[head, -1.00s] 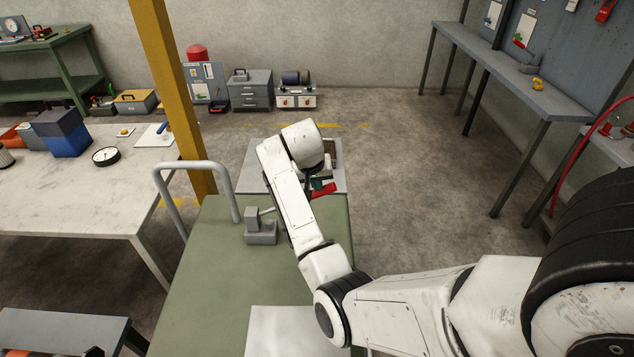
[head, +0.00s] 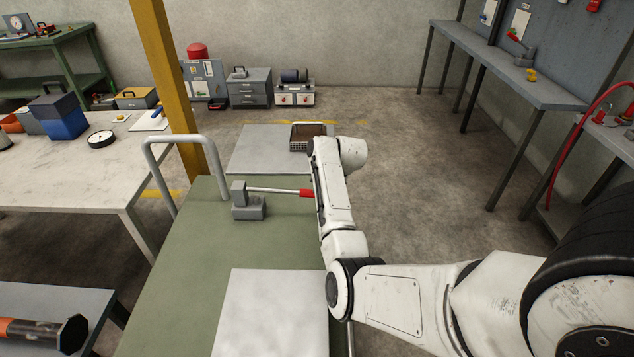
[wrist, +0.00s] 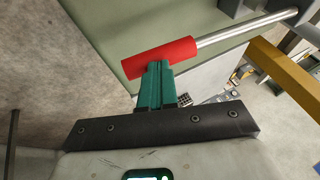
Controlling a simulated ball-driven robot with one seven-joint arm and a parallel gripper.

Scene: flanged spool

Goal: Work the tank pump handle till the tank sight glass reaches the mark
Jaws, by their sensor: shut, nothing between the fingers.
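The pump handle is a metal rod with a red grip (head: 306,193), reaching right from a grey pump block (head: 249,207) on the green cart top. In the wrist view the red grip (wrist: 160,57) crosses in front of my gripper's green fingers (wrist: 156,87). My gripper is shut with nothing between the fingers; its fingertips are right at the grip, and whether they touch it I cannot tell. In the head view my white arm hides the fingers. I cannot make out the tank sight glass or its mark in either view.
A metal loop rail (head: 160,165) stands at the cart's left end. A yellow post (head: 170,80) rises behind it.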

